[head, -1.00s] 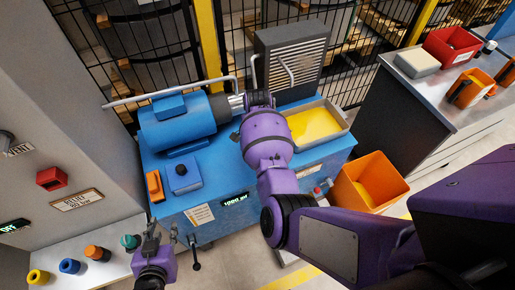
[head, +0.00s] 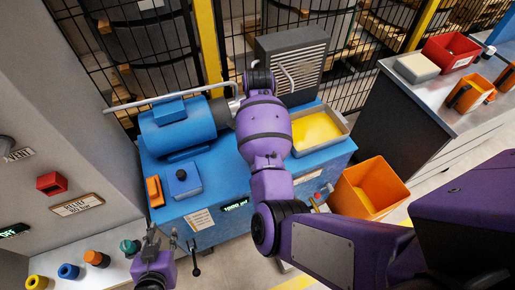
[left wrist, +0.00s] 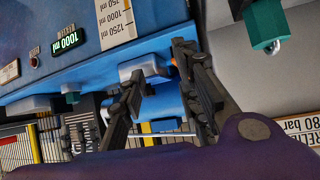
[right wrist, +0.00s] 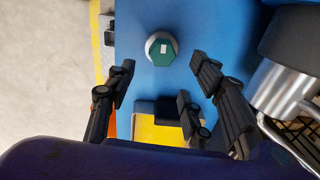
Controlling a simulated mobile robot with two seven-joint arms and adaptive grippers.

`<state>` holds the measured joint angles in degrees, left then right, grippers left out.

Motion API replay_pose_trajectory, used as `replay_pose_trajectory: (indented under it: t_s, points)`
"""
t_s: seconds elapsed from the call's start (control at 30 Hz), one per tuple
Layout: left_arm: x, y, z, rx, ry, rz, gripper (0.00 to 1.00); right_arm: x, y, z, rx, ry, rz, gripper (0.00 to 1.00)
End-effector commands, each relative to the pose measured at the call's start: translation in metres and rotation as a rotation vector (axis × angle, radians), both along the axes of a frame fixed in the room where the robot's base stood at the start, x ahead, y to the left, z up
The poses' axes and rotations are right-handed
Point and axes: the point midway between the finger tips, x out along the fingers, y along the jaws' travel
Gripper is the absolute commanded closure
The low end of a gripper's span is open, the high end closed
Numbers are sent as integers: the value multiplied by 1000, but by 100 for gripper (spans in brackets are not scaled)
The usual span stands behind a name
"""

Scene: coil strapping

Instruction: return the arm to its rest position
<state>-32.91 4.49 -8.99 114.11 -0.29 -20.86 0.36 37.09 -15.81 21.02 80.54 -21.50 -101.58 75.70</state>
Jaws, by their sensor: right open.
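My right arm (head: 264,130) reaches up from the lower right over the blue bench (head: 235,190). Its gripper is hidden behind the arm in the head view. In the right wrist view the right gripper (right wrist: 165,85) has its fingers wide apart with nothing between them. It is above the blue surface, beside a silver cylinder (right wrist: 290,75). A green-topped round piece (right wrist: 161,48) is on the blue surface beyond the fingers. My left gripper (head: 160,236) is low in front of the bench, its fingers apart and empty; it also shows in the left wrist view (left wrist: 158,65).
A blue motor (head: 178,128), a grey grille box (head: 292,65) and a yellow-filled tray (head: 318,130) are close to the right arm. An orange bin (head: 370,188) stands right of the bench. Several coloured fittings (head: 97,258) line the lower-left shelf.

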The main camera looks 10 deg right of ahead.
Motion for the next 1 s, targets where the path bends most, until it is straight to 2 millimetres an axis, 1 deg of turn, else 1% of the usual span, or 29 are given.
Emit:
replay_pose_trajectory:
  t_s: [0.03,0.1,0.2,0.4,0.5,0.57,0.67,0.77,0.8,0.9,0.97,1.0]
  points:
    - [0,0,0,0,0,0,69,0,0,10,0,-3,0,52]
    - [0,0,0,0,0,0,69,0,0,20,0,-3,0,52]
    - [0,0,0,0,0,0,69,0,0,29,1,-3,0,52]
    - [0,0,0,0,1,0,69,-1,0,34,1,1,0,52]
    - [0,0,0,0,1,0,69,-1,-1,34,0,0,1,52]
    - [-1,0,-1,0,2,0,69,-2,-4,30,-4,-6,9,52]
    - [-3,-1,-4,-2,10,-2,69,-7,-20,10,-28,-39,56,52]
    - [-8,-3,-9,-5,25,-4,69,-19,-48,-24,-75,-105,161,52]
    - [-10,-4,-12,-6,32,-6,69,-25,-60,-39,-100,-137,218,52]
    - [-16,-6,-18,-10,50,-9,69,-45,-86,-71,-169,-217,375,52]
    - [-20,-7,-22,-12,62,-11,69,-61,-98,-88,-211,-261,474,52]
    - [-22,-8,-24,-14,69,-12,69,-72,-104,-97,-239,-289,543,52]
